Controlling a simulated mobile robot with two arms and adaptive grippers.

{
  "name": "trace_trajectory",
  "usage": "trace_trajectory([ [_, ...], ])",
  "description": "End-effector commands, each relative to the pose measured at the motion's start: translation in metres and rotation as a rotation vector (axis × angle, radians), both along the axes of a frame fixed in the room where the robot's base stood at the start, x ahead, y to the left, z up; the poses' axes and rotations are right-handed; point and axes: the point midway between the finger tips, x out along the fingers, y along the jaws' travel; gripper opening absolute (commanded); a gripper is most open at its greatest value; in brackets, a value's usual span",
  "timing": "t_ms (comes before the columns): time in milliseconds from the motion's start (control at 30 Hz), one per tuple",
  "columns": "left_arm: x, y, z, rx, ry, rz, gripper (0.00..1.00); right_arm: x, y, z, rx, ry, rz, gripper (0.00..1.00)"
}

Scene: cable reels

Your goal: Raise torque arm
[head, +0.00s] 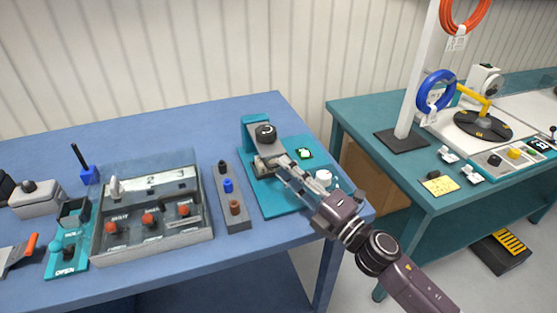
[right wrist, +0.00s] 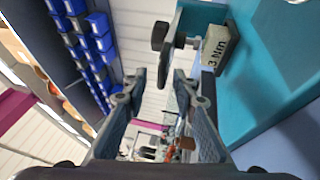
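A teal torque fixture (head: 285,205) stands on the right end of the blue table, with an upright at its back. A grey arm-like part with a black round knob (head: 265,132) sits at the upright; I take it for the torque arm. My right gripper (head: 278,168) reaches in from the lower right, its fingertips close beside the lower end of this part. My left gripper is out of view.
A grey tray with red-knobbed switches (head: 150,220) and a grey strip with coloured knobs (head: 231,195) lie left of the fixture. A white knob (head: 323,177) stands on the fixture's right part. A teal bench (head: 450,205) with a blue cable coil (head: 424,92) is at the right.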

Motion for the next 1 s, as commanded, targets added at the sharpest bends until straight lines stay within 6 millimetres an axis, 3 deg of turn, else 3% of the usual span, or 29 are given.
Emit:
trace_trajectory([
  [200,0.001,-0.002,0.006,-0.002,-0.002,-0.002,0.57,0.018,0.016,0.006,0.001,0.000,0.000,0.26],
  [533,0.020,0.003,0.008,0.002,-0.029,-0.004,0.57,0.021,0.018,0.005,0.001,0.001,0.000,0.26],
  [767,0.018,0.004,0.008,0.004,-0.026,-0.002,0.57,0.021,0.018,0.005,0.001,0.001,0.000,0.00],
  [1000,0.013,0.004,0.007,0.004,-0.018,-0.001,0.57,0.021,0.018,0.006,0.001,-0.002,0.000,0.00],
])
